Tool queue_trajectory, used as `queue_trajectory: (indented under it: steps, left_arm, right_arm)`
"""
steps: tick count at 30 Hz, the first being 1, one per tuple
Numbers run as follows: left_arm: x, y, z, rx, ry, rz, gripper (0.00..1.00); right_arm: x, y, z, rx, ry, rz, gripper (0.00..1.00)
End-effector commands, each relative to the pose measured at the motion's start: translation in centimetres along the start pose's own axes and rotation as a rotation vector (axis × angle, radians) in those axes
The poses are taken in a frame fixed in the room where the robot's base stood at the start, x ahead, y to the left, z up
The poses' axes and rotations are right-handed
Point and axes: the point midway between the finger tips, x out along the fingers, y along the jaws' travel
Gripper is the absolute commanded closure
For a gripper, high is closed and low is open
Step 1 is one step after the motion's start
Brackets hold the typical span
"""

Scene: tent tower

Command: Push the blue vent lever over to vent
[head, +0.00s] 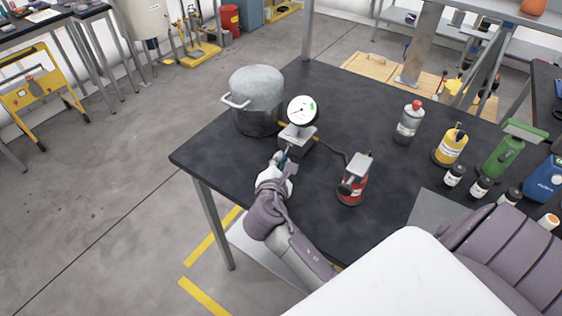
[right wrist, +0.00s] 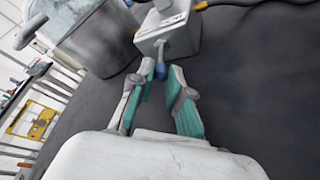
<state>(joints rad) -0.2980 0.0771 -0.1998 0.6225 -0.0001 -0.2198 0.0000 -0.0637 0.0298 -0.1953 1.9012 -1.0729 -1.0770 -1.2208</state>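The blue vent lever (right wrist: 161,70) shows in the right wrist view as a blue knob on a short stem at the front of a grey valve box (right wrist: 168,28). In the head view the box (head: 297,138) stands on the dark table under a round white gauge (head: 302,110). My right gripper (head: 284,160) reaches the front of the box. In the right wrist view its teal-padded fingers (right wrist: 162,74) are apart, with the knob between their tips; I cannot tell if they touch it. In the head view the hand mostly hides the lever. My left gripper is out of view.
A large grey pot (head: 257,97) stands left of the box. A red canister (head: 353,182) stands to the right, with a hose running toward it. A silver bottle (head: 409,123), a yellow bottle (head: 450,146) and a green bottle (head: 505,156) stand farther right. The table's front-left corner is clear.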

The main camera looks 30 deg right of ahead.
Motion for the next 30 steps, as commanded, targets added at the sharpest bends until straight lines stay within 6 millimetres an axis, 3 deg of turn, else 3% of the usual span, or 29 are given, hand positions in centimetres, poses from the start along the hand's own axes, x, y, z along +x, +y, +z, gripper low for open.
queue_trajectory:
  steps: [5, 16, 30]
  left_arm:
    - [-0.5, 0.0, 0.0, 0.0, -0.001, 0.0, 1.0]
    - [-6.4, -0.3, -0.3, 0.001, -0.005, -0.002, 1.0]
    - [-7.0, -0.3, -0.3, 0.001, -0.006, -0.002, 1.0]
  right_arm:
    - [-0.1, 0.0, 0.2, -0.005, 0.008, 0.006, 1.0]
    - [-0.2, -1.2, 2.1, -0.091, 0.212, 0.193, 1.0]
    - [0.1, -2.1, 2.2, -0.116, 0.306, 0.28, 1.0]
